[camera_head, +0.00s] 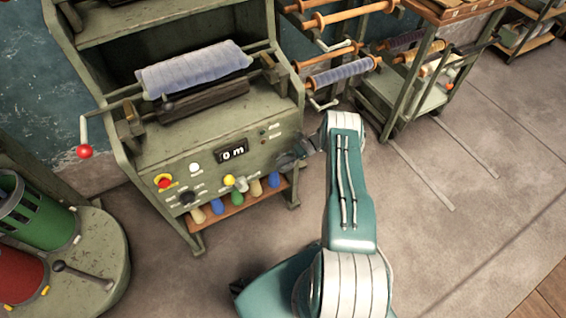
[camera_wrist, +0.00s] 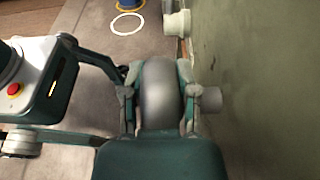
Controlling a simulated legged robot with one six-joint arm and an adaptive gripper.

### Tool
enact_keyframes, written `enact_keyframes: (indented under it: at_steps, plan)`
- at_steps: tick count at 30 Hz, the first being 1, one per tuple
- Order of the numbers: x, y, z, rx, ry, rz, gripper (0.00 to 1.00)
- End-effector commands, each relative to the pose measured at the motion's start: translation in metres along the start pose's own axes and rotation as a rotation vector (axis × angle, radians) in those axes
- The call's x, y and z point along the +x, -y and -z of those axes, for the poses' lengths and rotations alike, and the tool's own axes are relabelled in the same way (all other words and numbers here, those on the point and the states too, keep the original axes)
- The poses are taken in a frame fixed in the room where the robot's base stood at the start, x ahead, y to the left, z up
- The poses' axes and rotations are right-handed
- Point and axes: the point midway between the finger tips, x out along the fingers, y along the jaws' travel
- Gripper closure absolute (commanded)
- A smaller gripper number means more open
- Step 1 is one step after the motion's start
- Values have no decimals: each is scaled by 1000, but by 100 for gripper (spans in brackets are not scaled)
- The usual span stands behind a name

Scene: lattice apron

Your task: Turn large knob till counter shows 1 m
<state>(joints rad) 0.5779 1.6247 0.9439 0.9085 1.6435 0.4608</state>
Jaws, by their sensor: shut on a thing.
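The large knob, a smooth grey disc (camera_wrist: 160,95), sits between my gripper's two fingers in the wrist view. The fingers press against its two sides, and a short grey stub shows to its right, beside the green panel. In the head view my gripper (camera_head: 293,157) is at the right end of the machine's front panel and mostly hides the knob. The counter (camera_head: 232,151) on that panel is a black display that reads "0 m".
A yellow-ringed red button (camera_head: 164,182), a white button (camera_head: 194,168), a yellow button (camera_head: 229,180) and a black knob (camera_head: 188,198) share the panel. A blue roll (camera_head: 195,68) lies above, with a red-ended crank (camera_head: 85,151) at left.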

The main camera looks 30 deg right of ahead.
Motion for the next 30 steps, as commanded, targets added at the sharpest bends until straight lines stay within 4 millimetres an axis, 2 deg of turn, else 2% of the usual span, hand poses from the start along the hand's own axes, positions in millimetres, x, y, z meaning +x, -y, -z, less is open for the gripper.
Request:
enact_keyframes:
  at_steps: [14,15,17,30]
  plan:
    - [-3,2,0,-3,6,10,100]
    - [-3,2,0,-3,6,10,53]
    - [-3,2,0,-4,7,10,27]
    - [-5,1,0,-2,11,5,27]
